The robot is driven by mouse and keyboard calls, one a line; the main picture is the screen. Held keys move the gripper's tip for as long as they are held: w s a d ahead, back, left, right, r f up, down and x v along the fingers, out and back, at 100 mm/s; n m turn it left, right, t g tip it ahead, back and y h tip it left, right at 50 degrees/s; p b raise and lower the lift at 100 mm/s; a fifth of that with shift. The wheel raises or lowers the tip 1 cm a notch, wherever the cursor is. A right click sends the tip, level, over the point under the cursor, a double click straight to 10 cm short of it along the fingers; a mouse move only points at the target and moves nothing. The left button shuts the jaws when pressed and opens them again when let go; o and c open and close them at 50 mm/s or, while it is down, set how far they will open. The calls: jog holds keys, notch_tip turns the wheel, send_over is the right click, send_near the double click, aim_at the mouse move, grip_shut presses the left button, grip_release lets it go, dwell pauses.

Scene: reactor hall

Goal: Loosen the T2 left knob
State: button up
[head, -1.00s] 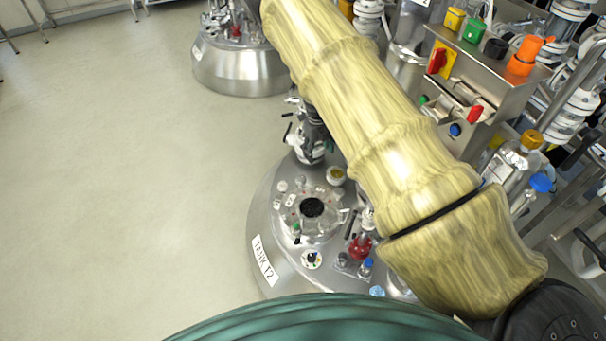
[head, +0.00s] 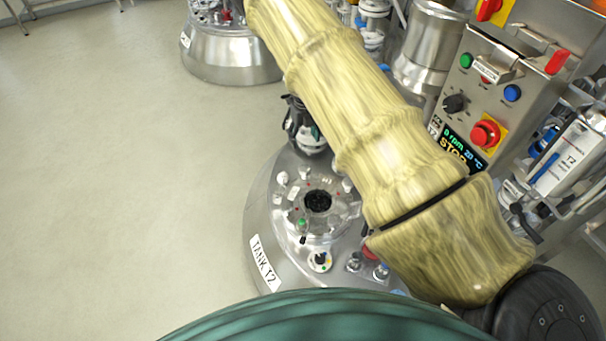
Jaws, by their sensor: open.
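The steel tank (head: 258,205) labelled "TANK T2" stands low in the middle of the head view. The T2 control panel (head: 480,95) at the right has a black knob (head: 455,103) left of a red button (head: 485,134). I cannot tell which part is the T2 left knob. My yellowish sleeved arm crosses the view and hides part of the lid. I cannot make out my gripper.
A dark and silver device (head: 304,122) shows beside my arm at the tank's far rim; I cannot tell what it is. A second steel tank (head: 230,55) stands farther back. The floor (head: 110,170) at the left is clear. Pipes and equipment crowd the right.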

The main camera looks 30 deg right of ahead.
jog(key=b, duration=0.4)
send_near(305, 168)
jog(key=shift+f+p, duration=0.6)
jog(key=shift+f, duration=3.9)
jog(key=c, duration=1)
